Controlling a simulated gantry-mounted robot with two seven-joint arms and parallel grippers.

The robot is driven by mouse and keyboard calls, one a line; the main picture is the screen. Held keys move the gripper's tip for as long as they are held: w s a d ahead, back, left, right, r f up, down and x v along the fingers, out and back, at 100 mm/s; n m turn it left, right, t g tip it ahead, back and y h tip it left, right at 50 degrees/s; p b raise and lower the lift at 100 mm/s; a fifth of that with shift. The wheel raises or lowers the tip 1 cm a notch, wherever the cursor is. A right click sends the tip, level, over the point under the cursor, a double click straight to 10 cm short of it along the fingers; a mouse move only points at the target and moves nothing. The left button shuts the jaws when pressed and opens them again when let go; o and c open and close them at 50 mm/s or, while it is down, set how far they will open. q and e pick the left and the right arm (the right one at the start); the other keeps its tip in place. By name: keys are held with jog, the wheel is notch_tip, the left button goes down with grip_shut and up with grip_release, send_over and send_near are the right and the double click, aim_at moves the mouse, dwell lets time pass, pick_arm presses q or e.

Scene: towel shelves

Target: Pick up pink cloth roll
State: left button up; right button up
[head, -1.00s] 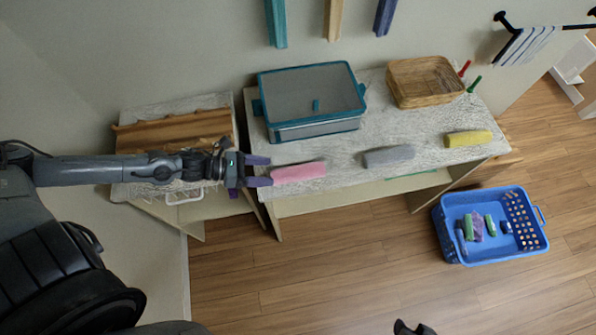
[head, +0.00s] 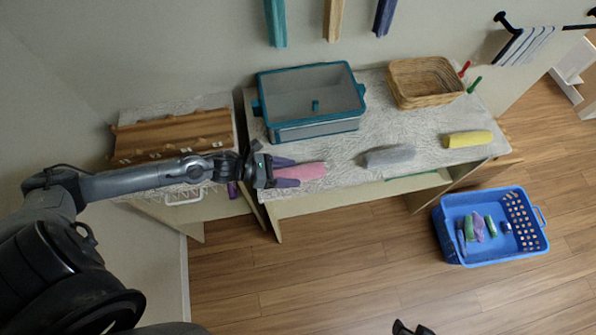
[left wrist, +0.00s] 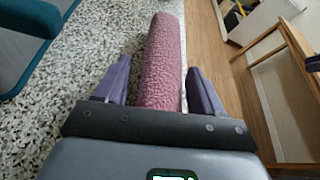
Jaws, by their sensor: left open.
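The pink cloth roll (head: 308,170) lies on the speckled tabletop near its front left edge. In the left wrist view the pink cloth roll (left wrist: 163,65) runs lengthwise away from me, its near end between the two purple fingers. My left gripper (head: 285,173) is open, with one finger on each side of the roll's near end. In the left wrist view my left gripper (left wrist: 160,85) shows gaps between the fingers and the roll, wider on the left. Only a small dark tip, perhaps of my right gripper (head: 412,328), shows at the bottom edge of the head view.
A grey roll (head: 390,156) and a yellow roll (head: 467,139) lie farther right on the table. A teal-edged bin (head: 310,130) and a wicker basket (head: 410,101) stand behind. A blue basket (head: 450,242) with several rolls is on the floor.

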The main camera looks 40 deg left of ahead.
pick_arm(q)
jog(key=c, duration=0.8)
jog(key=shift+o, duration=0.2)
jog(key=shift+r, duration=0.15)
